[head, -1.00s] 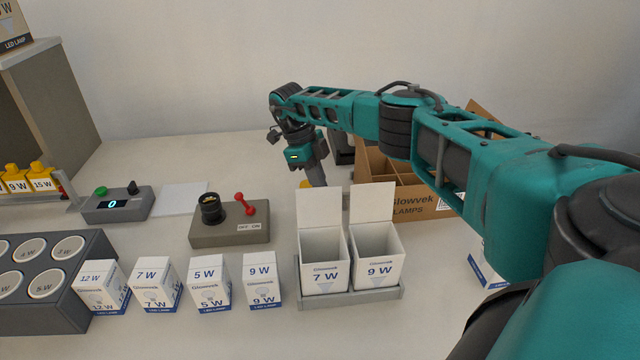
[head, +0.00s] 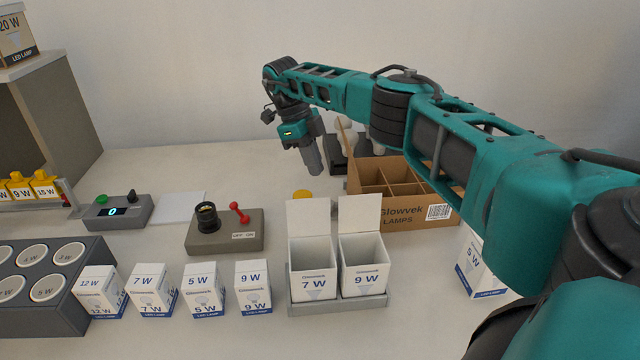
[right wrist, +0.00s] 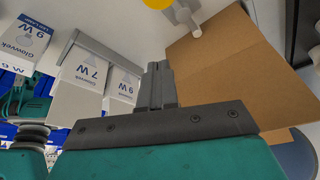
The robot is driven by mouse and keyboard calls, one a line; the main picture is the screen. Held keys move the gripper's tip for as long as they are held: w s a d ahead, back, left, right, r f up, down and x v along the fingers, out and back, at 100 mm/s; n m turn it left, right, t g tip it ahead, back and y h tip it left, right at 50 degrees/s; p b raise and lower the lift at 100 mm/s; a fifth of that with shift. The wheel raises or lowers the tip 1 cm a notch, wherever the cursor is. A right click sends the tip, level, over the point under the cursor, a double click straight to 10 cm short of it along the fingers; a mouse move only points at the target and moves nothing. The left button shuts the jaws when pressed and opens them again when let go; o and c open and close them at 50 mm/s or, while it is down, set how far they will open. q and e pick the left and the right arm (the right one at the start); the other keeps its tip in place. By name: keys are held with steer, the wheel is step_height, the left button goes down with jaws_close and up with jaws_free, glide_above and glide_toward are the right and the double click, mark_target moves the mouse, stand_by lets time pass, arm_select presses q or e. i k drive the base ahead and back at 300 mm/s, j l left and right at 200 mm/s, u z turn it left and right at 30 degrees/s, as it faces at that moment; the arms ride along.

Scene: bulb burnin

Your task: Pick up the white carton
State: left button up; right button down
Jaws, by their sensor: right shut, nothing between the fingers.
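Several closed white cartons stand in a row on the table: 12 W (head: 98,291), 7 W (head: 152,290), 5 W (head: 203,290) and 9 W (head: 253,287). Another white 5 W carton (head: 473,266) stands at the right, partly hidden by my right arm. Two open white cartons, 7 W (head: 313,283) and 9 W (head: 363,277), sit in a grey tray (head: 340,305) with lids up. My right gripper (head: 314,170) is shut and empty, above the table behind these cartons. Its closed fingers (right wrist: 157,82) show in the right wrist view. My left gripper is out of view.
A yellow object (head: 302,194) is behind the tray.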

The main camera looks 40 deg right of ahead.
mark_target(100, 289)
steer(key=j, duration=0.75)
steer(key=k+j, duration=0.15)
steer(key=j, duration=1.35)
steer(key=k, duration=0.05)
